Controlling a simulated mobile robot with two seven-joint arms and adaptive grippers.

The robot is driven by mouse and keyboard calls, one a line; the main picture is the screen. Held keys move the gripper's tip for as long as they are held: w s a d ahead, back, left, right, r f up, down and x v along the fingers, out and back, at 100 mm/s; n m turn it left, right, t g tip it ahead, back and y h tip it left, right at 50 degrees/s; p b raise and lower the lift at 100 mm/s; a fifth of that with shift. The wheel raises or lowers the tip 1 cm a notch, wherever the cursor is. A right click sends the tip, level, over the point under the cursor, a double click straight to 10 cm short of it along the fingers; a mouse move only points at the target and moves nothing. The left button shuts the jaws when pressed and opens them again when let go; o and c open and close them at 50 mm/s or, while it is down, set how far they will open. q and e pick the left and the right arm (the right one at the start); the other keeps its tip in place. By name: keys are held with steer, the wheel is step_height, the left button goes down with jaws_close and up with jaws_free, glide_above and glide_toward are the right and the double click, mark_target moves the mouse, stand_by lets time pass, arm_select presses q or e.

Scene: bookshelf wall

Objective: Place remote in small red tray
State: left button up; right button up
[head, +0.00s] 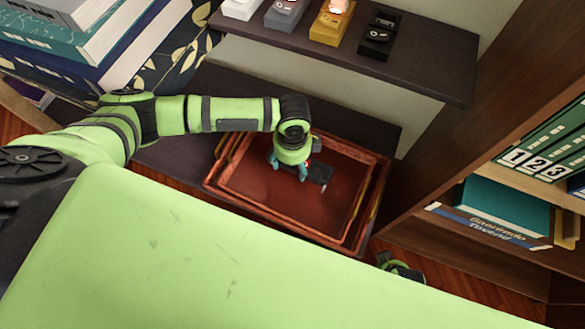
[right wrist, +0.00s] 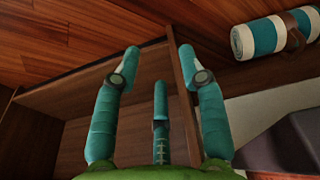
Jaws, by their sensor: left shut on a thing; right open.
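The small red tray (head: 335,216) sits inside a larger red tray (head: 222,203) on a dark low surface in the head view. My left gripper (head: 290,170) points down over the small tray. It is shut on the dark remote (head: 320,174), whose right part shows beside the teal fingers. The rest is hidden by the gripper. I cannot tell whether the remote touches the tray floor. My right gripper (right wrist: 157,68) is open and empty in the right wrist view, with its teal fingers apart.
A dark shelf (head: 420,80) above the trays holds several small devices, including a yellow one (head: 331,24) and a black one (head: 379,34). Stacked books (head: 95,40) stand at the left. A wooden bookcase (head: 470,120) with binders stands close on the right.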

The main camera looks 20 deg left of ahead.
mark_target(292, 168)
arm_select(q)
step_height(292, 168, down, 4)
steer(key=shift+r+b, duration=0.25)
steer(key=shift+b, duration=0.35)
steer(key=shift+f, duration=0.1)
arm_select(e)
steer(key=r, duration=0.1)
steer(key=w+r, duration=0.1)
steer(key=shift+w+a+r, duration=0.1)
steer(key=shift+w+r, duration=0.1)
steer(key=shift+r, duration=0.1)
arm_select(q)
steer(key=shift+f, duration=0.1)
steer(key=o, duration=1.3)
steer(key=shift+c, duration=0.2)
steer(key=shift+r, duration=0.35)
step_height(292, 168, up, 2)
steer(key=shift+r+p, duration=0.25)
steer(key=shift+p, duration=0.35)
step_height(292, 168, up, 9)
steer(key=shift+p, duration=1.2)
arm_select(e)
steer(key=shift+t, duration=0.5)
steer(key=f, duration=0.4)
steer(key=shift+s+d, duration=0.1)
steer(key=shift+d, duration=0.2)
